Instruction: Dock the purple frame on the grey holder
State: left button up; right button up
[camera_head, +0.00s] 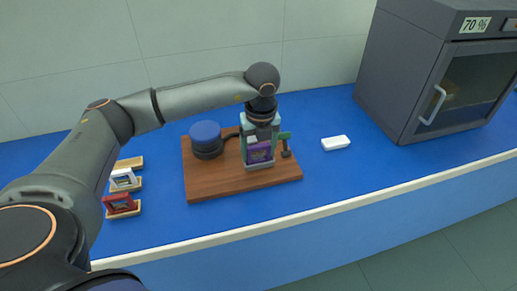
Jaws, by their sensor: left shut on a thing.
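The purple frame (259,153) is upright over the wooden board, low at the holder. My left gripper (260,138) is above it, pointing down, shut on the frame's top part. The grey holder (259,166) shows as a grey-green base and back around the frame. The gripper and frame hide much of it. I cannot tell whether the frame is fully seated or just in front of it. My right gripper is not in view.
A round blue-topped device (205,135) stands on the wooden board (225,185), left of the holder. White (123,180) and red (121,205) frames stand in wooden stands at left. A white block (336,143) and a dark cabinet (415,75) are at right. Blue bench between is clear.

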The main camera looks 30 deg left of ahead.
pick_arm(q)
jog(key=shift+f, duration=0.1)
jog(key=o, duration=1.1)
jog(key=r+p, duration=0.2)
jog(key=r, duration=0.1)
jog(key=r+p, duration=0.3)
jog(key=r, duration=0.1)
jog(key=s+d+r+p, duration=0.1)
jog(key=r+p, duration=0.1)
jog(key=r, duration=0.2)
jog(key=shift+p, duration=0.3)
